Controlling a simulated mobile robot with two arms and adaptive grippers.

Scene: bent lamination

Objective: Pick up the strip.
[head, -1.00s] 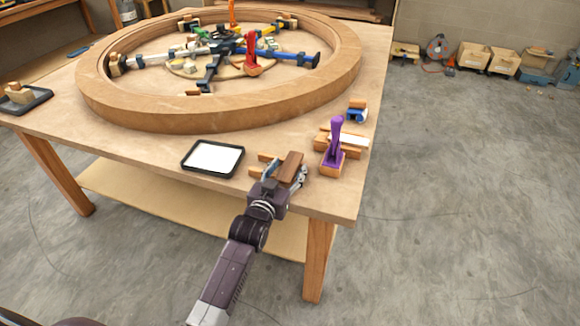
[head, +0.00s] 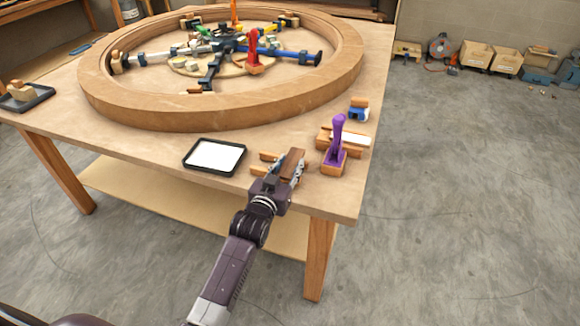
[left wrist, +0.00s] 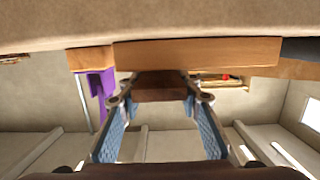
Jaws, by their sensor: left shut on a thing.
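The dark brown wooden strip (head: 293,163) is at the front right of the workbench. It is between the fingers of my left gripper (head: 286,176), which is shut on it. In the left wrist view the strip (left wrist: 160,86) shows end-on between the blue-padded fingers of the gripper (left wrist: 158,98). Whether the strip touches its supports or is clear of them I cannot tell. My right gripper is not in view.
A black tray with a white inside (head: 242,151) lies left of the gripper. A purple-handled tool (head: 337,137) stands close on the right. A large wooden ring (head: 180,115) with clamps fills the back of the bench (head: 130,148). Bins (head: 476,54) stand on the far floor.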

